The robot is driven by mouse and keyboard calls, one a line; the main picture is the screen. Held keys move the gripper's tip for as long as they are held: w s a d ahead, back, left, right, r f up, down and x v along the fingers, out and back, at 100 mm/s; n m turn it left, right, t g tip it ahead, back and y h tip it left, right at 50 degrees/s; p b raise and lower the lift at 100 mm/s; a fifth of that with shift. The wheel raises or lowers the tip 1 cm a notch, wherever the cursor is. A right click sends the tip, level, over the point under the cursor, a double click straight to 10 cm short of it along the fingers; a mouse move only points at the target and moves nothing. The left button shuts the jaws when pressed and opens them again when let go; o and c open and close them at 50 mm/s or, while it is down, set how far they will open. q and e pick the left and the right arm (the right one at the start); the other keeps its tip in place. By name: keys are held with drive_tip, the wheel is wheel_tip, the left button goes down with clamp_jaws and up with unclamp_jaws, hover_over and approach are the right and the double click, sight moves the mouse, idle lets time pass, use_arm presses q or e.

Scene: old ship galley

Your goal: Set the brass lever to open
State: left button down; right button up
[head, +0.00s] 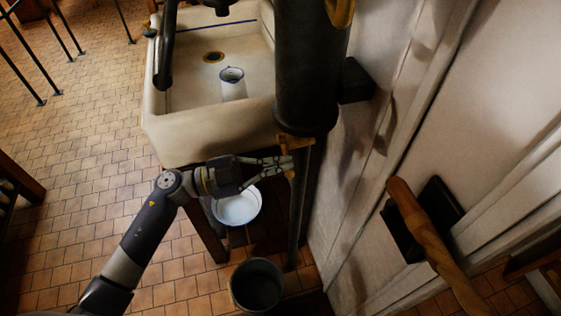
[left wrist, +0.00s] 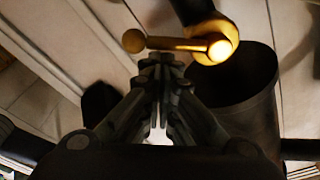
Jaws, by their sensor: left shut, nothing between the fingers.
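The brass lever (head: 297,142) sits at the bottom end of a thick dark cylinder, above a thin dark pipe. In the left wrist view the brass lever (left wrist: 178,43) lies crosswise, with a ball end at left and its bright pivot at right. My left gripper (head: 287,164) reaches in from the left, just below the lever. Its fingers are shut and empty. In the left wrist view the fingertips (left wrist: 161,66) are close to the middle of the lever's arm; I cannot tell whether they touch it. My right gripper is not in view.
A pale sink (head: 205,137) holding a small white jug (head: 232,86) stands behind my left arm. The dark cylinder (head: 308,80) hangs beside the wall. A white basin (head: 238,208) and a dark bucket (head: 256,286) are below. A wooden handle (head: 430,235) is at right.

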use_arm(q)
drive_tip(key=shift+f+m+b, duration=0.45)
drive_tip(key=shift+m+b, duration=0.1)
drive_tip(key=shift+m, duration=0.15)
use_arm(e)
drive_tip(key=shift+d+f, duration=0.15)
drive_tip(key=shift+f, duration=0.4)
use_arm(q)
drive_tip(key=shift+w+a+f+m+g+y+b, duration=0.2)
drive_tip(key=shift+w+f+m+b, duration=0.35)
drive_tip(key=shift+f+m+b, duration=0.45)
drive_tip(key=shift+w+a+f+m+g+y+b, duration=0.15)
drive_tip(key=shift+w+f+m+b, duration=0.45)
drive_tip(key=shift+m, duration=0.7)
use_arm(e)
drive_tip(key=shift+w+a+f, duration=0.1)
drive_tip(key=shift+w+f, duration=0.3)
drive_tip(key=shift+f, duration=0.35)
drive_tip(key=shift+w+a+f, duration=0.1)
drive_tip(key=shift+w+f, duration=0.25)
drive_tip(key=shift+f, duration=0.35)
use_arm(q)
drive_tip(key=shift+f, duration=0.1)
drive_tip(key=shift+w+a+f, duration=0.1)
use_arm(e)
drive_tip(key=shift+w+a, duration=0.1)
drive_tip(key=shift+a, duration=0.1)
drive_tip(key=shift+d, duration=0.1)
